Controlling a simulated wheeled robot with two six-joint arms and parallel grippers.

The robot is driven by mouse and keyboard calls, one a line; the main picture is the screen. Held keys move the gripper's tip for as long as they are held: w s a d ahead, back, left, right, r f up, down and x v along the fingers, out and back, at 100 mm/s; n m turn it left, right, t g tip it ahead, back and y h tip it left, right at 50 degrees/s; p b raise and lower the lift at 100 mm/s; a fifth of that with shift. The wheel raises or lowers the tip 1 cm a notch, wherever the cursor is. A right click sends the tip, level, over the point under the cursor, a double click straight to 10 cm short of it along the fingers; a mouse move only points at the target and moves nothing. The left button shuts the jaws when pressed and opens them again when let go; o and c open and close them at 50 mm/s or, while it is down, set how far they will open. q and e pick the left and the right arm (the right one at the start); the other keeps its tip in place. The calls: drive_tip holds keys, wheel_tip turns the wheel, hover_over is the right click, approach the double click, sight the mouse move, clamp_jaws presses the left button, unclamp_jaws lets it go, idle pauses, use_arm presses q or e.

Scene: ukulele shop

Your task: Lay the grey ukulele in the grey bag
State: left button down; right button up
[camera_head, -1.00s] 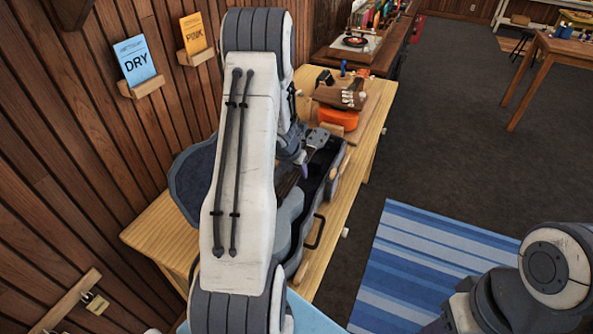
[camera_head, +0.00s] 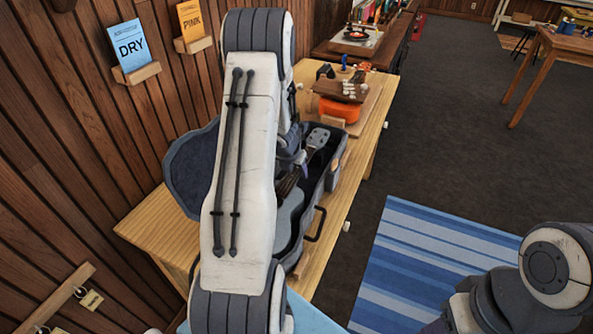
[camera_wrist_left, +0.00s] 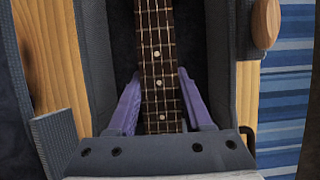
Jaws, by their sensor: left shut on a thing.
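The grey ukulele (camera_head: 289,214) lies lengthwise along the open grey bag (camera_head: 336,163), its headstock (camera_head: 317,138) toward the far end. My left arm hides part of its body and neck. My left gripper (camera_head: 297,160) is at the neck. In the left wrist view, the purple fingers of my left gripper (camera_wrist_left: 160,92) are shut on the fretted neck (camera_wrist_left: 157,45), one on each side. The bag's walls (camera_wrist_left: 221,55) stand on both sides of the neck. I cannot tell whether the ukulele rests on the bag's floor. My right gripper is out of view.
The bag's open lid (camera_head: 187,172) leans toward the wooden wall. The wooden table (camera_head: 155,228) carries the bag, with an orange ukulele (camera_head: 338,109) on a board behind it. A blue striped rug (camera_head: 430,260) lies on the open floor at right.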

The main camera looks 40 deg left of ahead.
use_arm(q)
drive_tip(key=shift+f, duration=0.35)
drive_tip(key=shift+c, duration=1.2)
unclamp_jaws()
drive_tip(key=shift+r, duration=0.1)
drive_tip(key=shift+r+p, duration=0.9)
drive_tip(key=shift+r, duration=0.05)
drive_tip(key=shift+r, duration=0.1)
drive_tip(key=shift+r+p, duration=1.15)
drive_tip(key=shift+p, duration=0.1)
